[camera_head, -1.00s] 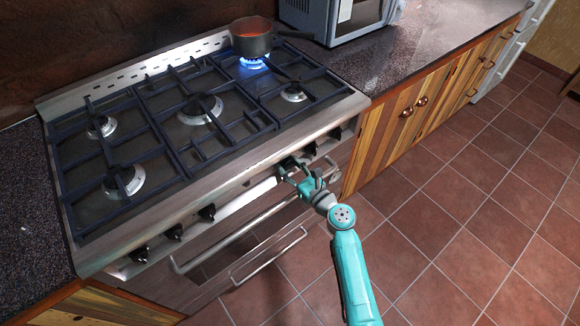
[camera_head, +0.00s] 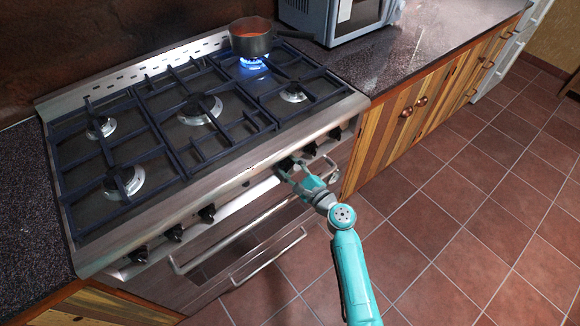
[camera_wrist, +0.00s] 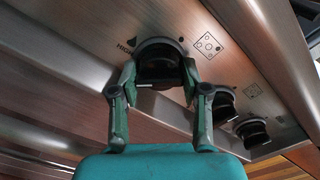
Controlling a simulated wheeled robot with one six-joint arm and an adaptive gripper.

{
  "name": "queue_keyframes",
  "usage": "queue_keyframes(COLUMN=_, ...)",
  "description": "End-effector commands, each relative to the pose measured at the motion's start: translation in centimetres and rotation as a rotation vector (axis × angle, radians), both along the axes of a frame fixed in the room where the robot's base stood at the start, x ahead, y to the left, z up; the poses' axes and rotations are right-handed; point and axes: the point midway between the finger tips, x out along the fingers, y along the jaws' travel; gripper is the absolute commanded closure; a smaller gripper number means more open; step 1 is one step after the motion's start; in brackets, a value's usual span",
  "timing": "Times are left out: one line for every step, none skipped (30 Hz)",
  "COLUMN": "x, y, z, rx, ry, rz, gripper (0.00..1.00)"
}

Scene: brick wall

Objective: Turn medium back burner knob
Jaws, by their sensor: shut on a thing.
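The stove's front panel carries a row of black knobs. My gripper (camera_head: 287,172) is at the knob (camera_head: 284,163) right of the panel's middle. In the wrist view, both fingers of my gripper (camera_wrist: 160,78) close around this knob (camera_wrist: 160,62), one on each side. A "HIGH" mark and a small burner diagram (camera_wrist: 208,44) are printed beside it. The knob's pointer is partly hidden, so I cannot tell its exact setting. The back right burner (camera_head: 253,64) burns with a blue flame under a pot (camera_head: 252,40).
Two more knobs (camera_wrist: 222,103) (camera_wrist: 252,130) sit close on the right in the wrist view. Oven door handles (camera_head: 230,235) run below the panel. A microwave (camera_head: 345,20) stands on the counter. The tiled floor (camera_head: 470,220) is open at the right.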

Motion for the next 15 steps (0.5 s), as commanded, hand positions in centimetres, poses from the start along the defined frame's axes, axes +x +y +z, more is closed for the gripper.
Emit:
queue_keyframes(x=0.00, y=0.02, z=0.02, rx=-0.037, ry=-0.026, rz=0.001, gripper=0.89)
queue_keyframes(x=0.00, y=0.02, z=0.03, rx=-0.060, ry=-0.041, rz=0.001, gripper=0.89)
queue_keyframes(x=0.00, y=0.02, z=0.03, rx=-0.092, ry=-0.063, rz=0.001, gripper=0.89)
queue_keyframes(x=0.01, y=0.01, z=0.04, rx=-0.115, ry=-0.078, rz=0.001, gripper=0.89)
queue_keyframes(x=0.01, y=0.01, z=0.04, rx=-0.138, ry=-0.093, rz=0.001, gripper=0.89)
queue_keyframes(x=0.01, y=0.01, z=0.05, rx=-0.167, ry=-0.113, rz=0.001, gripper=0.89)
queue_keyframes(x=0.01, y=0.01, z=0.05, rx=-0.189, ry=-0.128, rz=0.001, gripper=0.89)
queue_keyframes(x=0.01, y=0.00, z=0.06, rx=-0.210, ry=-0.142, rz=0.001, gripper=0.89)
queue_keyframes(x=0.01, y=0.00, z=0.06, rx=-0.238, ry=-0.161, rz=0.001, gripper=0.89)
queue_keyframes(x=0.01, y=0.00, z=0.06, rx=-0.257, ry=-0.174, rz=0.001, gripper=0.89)
queue_keyframes(x=0.01, y=0.00, z=0.07, rx=-0.277, ry=-0.187, rz=0.001, gripper=0.89)
queue_keyframes(x=0.01, y=0.00, z=0.07, rx=-0.301, ry=-0.203, rz=0.001, gripper=0.89)
queue_keyframes(x=0.02, y=0.00, z=0.08, rx=-0.319, ry=-0.216, rz=0.001, gripper=0.89)
queue_keyframes(x=0.02, y=0.00, z=0.08, rx=-0.335, ry=-0.226, rz=0.001, gripper=0.89)
queue_keyframes(x=0.01, y=0.00, z=0.08, rx=-0.355, ry=-0.240, rz=0.001, gripper=0.89)
